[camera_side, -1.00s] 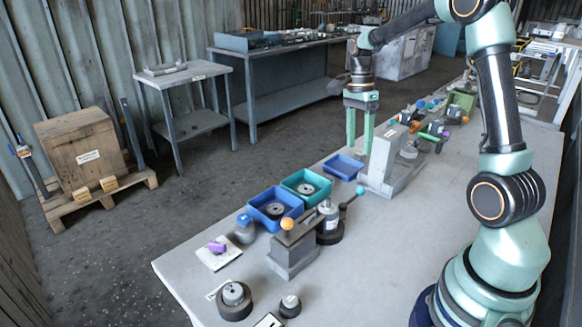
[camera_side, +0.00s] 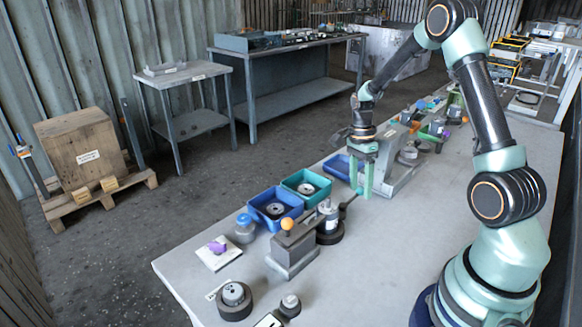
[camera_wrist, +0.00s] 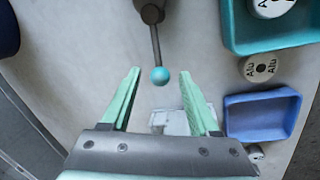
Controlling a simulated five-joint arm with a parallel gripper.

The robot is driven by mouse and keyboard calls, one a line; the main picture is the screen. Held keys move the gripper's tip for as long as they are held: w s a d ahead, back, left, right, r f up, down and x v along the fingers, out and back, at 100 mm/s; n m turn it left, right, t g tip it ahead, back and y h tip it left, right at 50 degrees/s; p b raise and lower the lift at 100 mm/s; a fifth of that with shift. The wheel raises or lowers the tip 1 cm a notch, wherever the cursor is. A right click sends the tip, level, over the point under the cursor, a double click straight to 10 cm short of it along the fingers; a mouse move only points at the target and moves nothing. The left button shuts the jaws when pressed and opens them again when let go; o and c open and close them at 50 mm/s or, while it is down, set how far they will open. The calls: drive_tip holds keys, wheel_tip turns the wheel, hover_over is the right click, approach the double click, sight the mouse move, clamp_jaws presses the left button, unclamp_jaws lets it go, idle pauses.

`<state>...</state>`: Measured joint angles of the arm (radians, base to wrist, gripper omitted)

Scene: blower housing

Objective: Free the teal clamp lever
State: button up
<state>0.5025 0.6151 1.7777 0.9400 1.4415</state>
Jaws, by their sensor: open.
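The teal clamp lever (camera_wrist: 155,45) is a dark rod with a teal ball at its end, reaching out from a dark clamp body (camera_wrist: 152,10). In the side view its rod (camera_side: 348,202) slants up from the round dark clamp base (camera_side: 329,238), and the ball is hidden behind my gripper's finger. My gripper (camera_side: 362,192) is open and points down at the ball end of the lever. In the wrist view the ball appears between the spread green fingertips of my gripper (camera_wrist: 160,74).
A grey block with an orange-knobbed lever (camera_side: 292,249) stands left of the clamp. A teal bin (camera_side: 325,193), a blue bin (camera_side: 298,208) and another blue bin (camera_side: 333,166) line the table's far edge. A grey bracket (camera_side: 398,178) stands close behind my gripper.

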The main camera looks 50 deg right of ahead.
drive_tip(key=shift+f, duration=0.2)
clamp_jaws()
drive_tip(key=shift+r, duration=0.1)
idle(1.3)
